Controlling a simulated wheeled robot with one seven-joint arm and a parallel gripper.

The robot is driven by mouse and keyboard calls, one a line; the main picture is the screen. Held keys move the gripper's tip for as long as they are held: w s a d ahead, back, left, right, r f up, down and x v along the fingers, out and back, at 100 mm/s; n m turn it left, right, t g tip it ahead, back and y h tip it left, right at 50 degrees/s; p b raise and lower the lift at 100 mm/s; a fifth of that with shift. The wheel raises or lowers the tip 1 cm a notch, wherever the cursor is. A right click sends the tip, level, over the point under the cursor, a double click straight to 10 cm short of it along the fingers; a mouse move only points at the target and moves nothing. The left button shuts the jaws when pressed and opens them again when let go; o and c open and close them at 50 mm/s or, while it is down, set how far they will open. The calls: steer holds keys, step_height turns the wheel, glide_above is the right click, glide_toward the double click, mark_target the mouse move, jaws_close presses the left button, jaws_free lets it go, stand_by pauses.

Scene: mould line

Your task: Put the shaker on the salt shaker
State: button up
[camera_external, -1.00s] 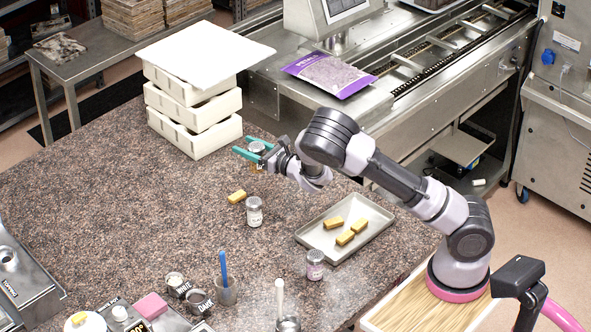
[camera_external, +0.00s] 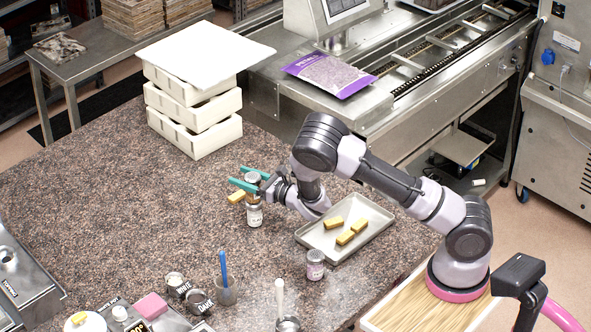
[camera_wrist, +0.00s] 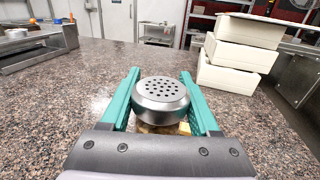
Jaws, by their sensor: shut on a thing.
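My gripper (camera_external: 250,181) is shut on a shaker with a perforated metal lid, which shows between the teal fingers in the wrist view (camera_wrist: 161,98). The held shaker (camera_external: 252,178) is upright, with a brownish body partly hidden by the fingers. The salt shaker (camera_external: 254,216), a clear jar with white contents and a label, stands upright on the speckled counter. In the external view the held shaker lines up just above the salt shaker, whose top is partly covered. I cannot tell whether the two touch. The salt shaker is hidden in the wrist view.
A yellow bar (camera_external: 236,196) lies left of the salt shaker. A metal tray (camera_external: 373,222) with yellow bars is to the right. A pink-filled shaker (camera_external: 315,265) stands nearer the front. White stacked crates (camera_external: 196,140) stand behind.

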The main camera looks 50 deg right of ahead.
steer(key=shift+f, duration=0.2)
steer(key=o, duration=1.5)
steer(key=shift+c, duration=0.2)
